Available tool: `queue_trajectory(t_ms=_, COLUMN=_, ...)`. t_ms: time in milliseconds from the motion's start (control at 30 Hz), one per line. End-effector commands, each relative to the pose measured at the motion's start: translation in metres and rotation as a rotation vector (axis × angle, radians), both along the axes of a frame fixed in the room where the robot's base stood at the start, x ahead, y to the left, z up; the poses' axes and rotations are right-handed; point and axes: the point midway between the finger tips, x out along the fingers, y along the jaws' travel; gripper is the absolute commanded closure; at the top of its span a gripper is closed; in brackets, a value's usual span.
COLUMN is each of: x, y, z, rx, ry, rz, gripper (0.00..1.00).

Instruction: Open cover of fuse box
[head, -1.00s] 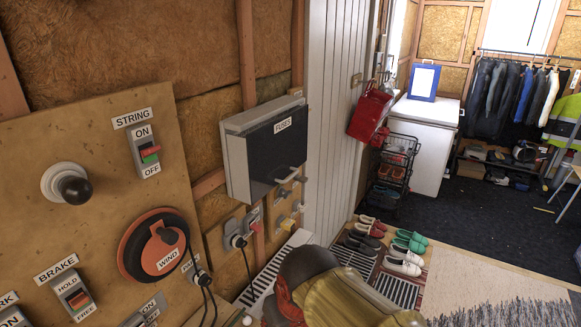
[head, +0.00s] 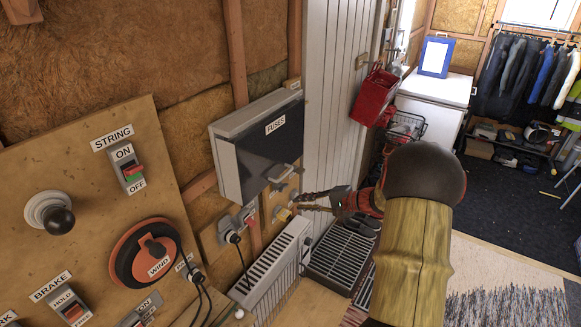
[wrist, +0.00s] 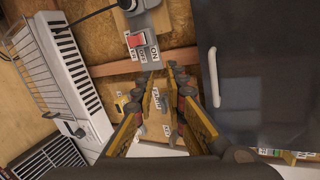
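The fuse box (head: 228,165) is a grey box on the wall, with a dark front cover (head: 262,150) labelled FUSES. The cover looks shut. Its pale handle (head: 286,177) is at the cover's lower right. In the wrist view the dark cover (wrist: 262,65) fills the right side, with the handle (wrist: 213,77) along its near edge. My gripper (head: 301,201) is just below and right of the handle in the head view, apart from it. In the wrist view my gripper (wrist: 163,72) has its fingers apart and empty, left of the handle, pointing toward the wall switches.
A white heater (head: 275,262) stands below the box. Switches and sockets (head: 235,228) are on the wall under it. A control board (head: 90,215) is at the left.

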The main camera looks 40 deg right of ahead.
Motion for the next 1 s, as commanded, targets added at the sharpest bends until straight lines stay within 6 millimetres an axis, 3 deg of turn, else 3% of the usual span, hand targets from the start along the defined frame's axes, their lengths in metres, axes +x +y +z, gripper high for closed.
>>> queue_trajectory(t_ms=100, x=0.03, y=-0.027, z=0.042, rx=-0.053, ry=-0.167, rz=-0.052, gripper=0.87)
queue_trajectory(t_ms=200, x=0.038, y=-0.036, z=0.062, rx=-0.097, ry=-0.255, rz=-0.068, gripper=0.87)
queue_trajectory(t_ms=367, x=0.042, y=-0.033, z=0.063, rx=-0.142, ry=-0.28, rz=-0.045, gripper=0.87)
queue_trajectory(t_ms=800, x=0.098, y=-0.012, z=0.05, rx=-0.142, ry=-0.278, rz=-0.043, gripper=0.87)
queue_trajectory(t_ms=1000, x=0.109, y=-0.009, z=0.048, rx=-0.142, ry=-0.279, rz=-0.044, gripper=0.87)
